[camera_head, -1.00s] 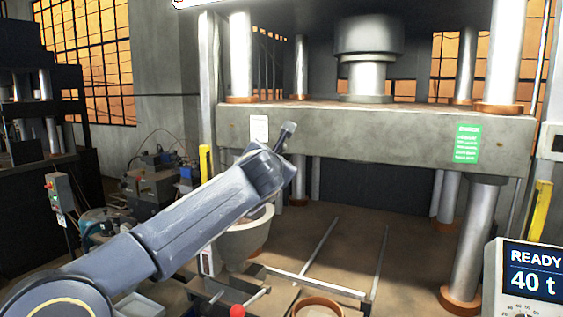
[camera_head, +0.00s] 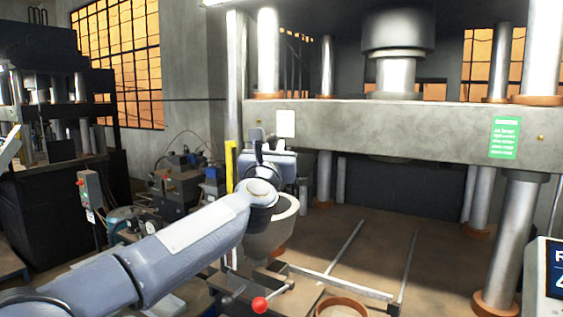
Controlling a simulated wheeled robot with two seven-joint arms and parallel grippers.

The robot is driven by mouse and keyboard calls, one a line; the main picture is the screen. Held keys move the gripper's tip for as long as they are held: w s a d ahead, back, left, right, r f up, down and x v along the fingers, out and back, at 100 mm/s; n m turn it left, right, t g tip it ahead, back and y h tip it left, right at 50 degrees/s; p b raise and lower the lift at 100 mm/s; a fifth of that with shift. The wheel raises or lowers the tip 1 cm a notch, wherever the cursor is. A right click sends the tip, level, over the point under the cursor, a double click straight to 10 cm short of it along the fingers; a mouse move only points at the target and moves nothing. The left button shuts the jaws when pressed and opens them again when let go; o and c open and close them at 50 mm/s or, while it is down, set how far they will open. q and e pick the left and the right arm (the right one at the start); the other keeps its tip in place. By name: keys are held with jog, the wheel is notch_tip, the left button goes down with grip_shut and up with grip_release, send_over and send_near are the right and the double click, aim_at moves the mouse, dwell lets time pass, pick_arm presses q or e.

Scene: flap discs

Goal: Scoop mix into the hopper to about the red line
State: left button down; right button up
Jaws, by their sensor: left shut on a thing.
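The hopper (camera_head: 268,242) is a pale grey tapered bowl, left of centre and in front of the press. My left arm passes in front of its left side. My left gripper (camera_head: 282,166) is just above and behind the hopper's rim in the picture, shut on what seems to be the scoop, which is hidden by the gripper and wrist. I cannot see the red line or the level of mix in the hopper. My right gripper is not in view.
A red-knobbed lever (camera_head: 260,304) and an orange-brown ring (camera_head: 340,308) are in front of the hopper. Rails (camera_head: 345,252) run back under the press's thick beam (camera_head: 390,130). A display box (camera_head: 545,280) stands at the right edge. Machinery (camera_head: 180,185) is behind left.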

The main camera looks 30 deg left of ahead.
pick_arm(q)
jog(key=s+a+f+n+y+b, duration=0.1)
jog(key=s+a+n+y+b, duration=0.2)
jog(key=b, duration=0.8)
jog(key=s+a+f+n+g+y+b, duration=0.1)
jog(key=s+a+f+n+y+b, duration=0.1)
jog(key=n+y+b, duration=0.4)
jog(key=s+a+n+b, duration=0.1)
jog(key=s+n+b, duration=0.1)
jog(key=n+b, duration=0.2)
jog(key=shift+n+y+b, duration=0.35)
jog(key=shift+n+y, duration=0.05)
jog(key=shift+n, duration=0.4)
